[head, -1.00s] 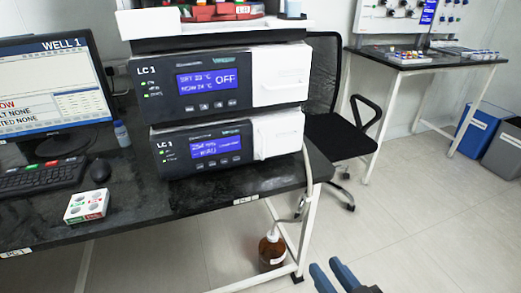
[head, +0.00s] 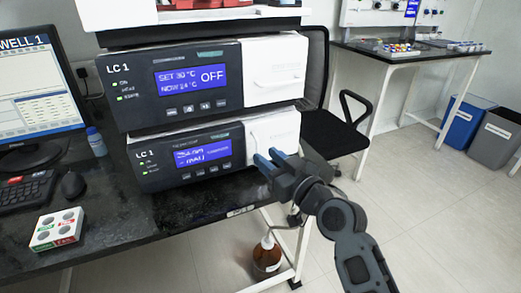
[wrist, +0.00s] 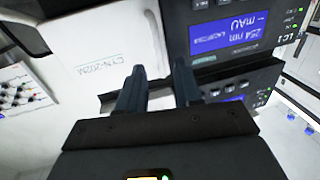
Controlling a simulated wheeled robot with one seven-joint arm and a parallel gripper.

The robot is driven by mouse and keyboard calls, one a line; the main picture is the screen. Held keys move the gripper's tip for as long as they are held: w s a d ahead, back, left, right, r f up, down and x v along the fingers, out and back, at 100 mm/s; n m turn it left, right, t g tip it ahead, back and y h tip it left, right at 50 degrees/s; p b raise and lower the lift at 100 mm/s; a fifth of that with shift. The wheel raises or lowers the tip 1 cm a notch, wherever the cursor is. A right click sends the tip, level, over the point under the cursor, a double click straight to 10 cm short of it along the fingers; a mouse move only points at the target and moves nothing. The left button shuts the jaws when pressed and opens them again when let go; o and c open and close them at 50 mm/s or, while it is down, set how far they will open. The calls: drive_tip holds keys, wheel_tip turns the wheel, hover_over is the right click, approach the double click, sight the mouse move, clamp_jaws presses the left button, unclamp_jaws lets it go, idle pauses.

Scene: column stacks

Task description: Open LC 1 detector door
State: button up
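The LC 1 detector (head: 205,170) is the lower of two stacked dark units, with a blue display showing mAU. Its white door (head: 275,130) is on the right half of the front and looks shut. My gripper (head: 270,158) is in front of the door's lower part, near its left side. The fingers are apart with nothing between them. In the wrist view, the picture is turned over: the white door (wrist: 95,45) lies left of the fingers and the blue display (wrist: 235,30) to the right. Contact between the fingertips and the door cannot be told.
The upper LC 1 unit (head: 170,90), reading OFF, sits on the detector. A brown bottle (head: 267,257) stands below the bench edge. A black chair (head: 335,132) is behind to the right. A small white box (head: 57,230) and a mouse (head: 73,185) lie on the bench.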

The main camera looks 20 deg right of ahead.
drive_tip(key=w, duration=0.3)
drive_tip(key=shift+w+a, duration=0.2)
drive_tip(key=shift+a, duration=0.15)
clamp_jaws()
idle(1.2)
